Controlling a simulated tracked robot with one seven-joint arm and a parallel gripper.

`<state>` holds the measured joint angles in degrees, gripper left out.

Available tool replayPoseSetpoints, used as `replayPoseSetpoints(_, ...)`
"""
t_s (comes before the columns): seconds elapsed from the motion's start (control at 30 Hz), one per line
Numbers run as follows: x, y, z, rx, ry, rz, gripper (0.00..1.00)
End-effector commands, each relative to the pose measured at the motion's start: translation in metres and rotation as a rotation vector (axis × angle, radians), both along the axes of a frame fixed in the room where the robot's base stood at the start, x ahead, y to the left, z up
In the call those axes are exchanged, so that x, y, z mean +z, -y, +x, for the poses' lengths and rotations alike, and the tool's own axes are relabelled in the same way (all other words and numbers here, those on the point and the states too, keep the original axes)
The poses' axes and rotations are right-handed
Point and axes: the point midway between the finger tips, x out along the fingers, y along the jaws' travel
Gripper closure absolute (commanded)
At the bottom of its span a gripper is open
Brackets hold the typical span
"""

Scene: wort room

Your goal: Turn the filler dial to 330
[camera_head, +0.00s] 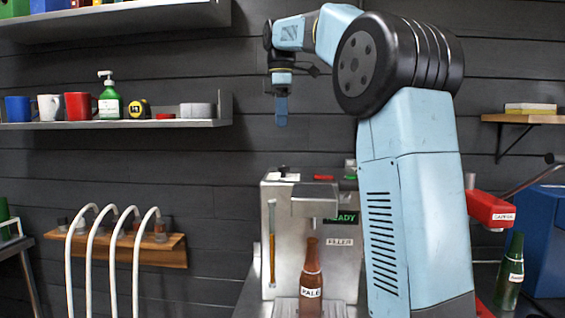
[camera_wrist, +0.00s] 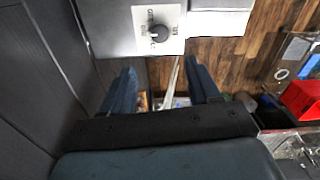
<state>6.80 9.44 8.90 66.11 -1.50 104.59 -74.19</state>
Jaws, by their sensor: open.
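The filler (camera_head: 283,215) is a grey metal machine with a FILLER label and a green READY display, partly hidden behind my arm. A brown bottle (camera_head: 311,280) labelled PALE stands upright at its front. I cannot make out a dial on the filler in the head view. In the wrist view a dark round dial (camera_wrist: 159,33) sits on a white plate with small lettering too blurred to read. My gripper (camera_wrist: 161,82) is open and empty, its fingers apart from the dial. In the head view my gripper (camera_head: 281,112) points down, above the filler.
A wall shelf (camera_head: 180,124) with mugs, a green pump bottle and a tape measure is at the left. A red handled part (camera_head: 491,211) and a green bottle (camera_head: 509,275) are at the right. The air around my gripper looks clear.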

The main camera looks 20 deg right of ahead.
Motion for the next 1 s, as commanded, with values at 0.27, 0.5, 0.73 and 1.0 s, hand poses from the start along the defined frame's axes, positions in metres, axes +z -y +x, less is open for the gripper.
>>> replayPoseSetpoints(0.27, -0.046, 0.008, -0.001, -0.015, -0.002, 0.000, 0.39)
replayPoseSetpoints(0.5, -0.088, 0.008, -0.001, -0.016, -0.002, 0.000, 0.39)
replayPoseSetpoints(0.73, -0.116, 0.008, -0.001, -0.017, -0.001, 0.001, 0.39)
replayPoseSetpoints(1.0, -0.125, 0.008, -0.001, -0.017, 0.001, 0.001, 0.39)
